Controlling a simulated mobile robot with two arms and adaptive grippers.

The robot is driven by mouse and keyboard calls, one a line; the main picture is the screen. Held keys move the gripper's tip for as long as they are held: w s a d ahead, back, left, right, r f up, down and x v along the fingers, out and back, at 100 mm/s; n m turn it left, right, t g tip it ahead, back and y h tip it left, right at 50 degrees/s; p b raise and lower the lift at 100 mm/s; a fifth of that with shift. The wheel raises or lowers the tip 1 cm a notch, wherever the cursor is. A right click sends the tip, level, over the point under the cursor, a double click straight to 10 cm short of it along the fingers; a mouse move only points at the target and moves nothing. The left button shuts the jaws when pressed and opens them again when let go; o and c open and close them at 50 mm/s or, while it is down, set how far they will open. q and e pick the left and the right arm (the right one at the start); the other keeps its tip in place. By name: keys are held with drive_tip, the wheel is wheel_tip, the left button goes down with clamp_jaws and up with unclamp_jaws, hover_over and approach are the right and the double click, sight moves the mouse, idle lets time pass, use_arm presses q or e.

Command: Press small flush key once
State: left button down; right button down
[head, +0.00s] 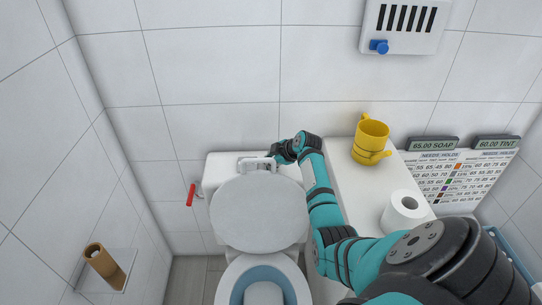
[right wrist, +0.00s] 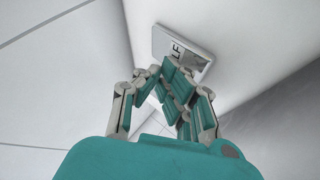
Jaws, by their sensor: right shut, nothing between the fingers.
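The toilet cistern (head: 222,170) stands against the tiled back wall, with the raised grey lid (head: 258,212) in front of it. A pale flush plate (head: 257,164) lies on top of the cistern. My right gripper (head: 275,159) is shut and empty at the right end of the plate. In the right wrist view its fingertips (right wrist: 168,72) overlap the plate's near edge; I cannot tell whether they touch. My left gripper is not in view.
A white counter (head: 345,178) right of the toilet holds stacked yellow cups (head: 371,142) and a paper roll (head: 405,211). A red handle (head: 190,195) is left of the cistern. A wall box with a blue knob (head: 379,46) hangs above. A shelf holds a brown tube (head: 103,262).

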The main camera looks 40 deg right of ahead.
drive_tip(key=shift+r+p, duration=0.9)
drive_tip(key=shift+r, duration=0.1)
wheel_tip(320, 180, up, 5)
drive_tip(key=p, duration=0.4)
idle(0.8)
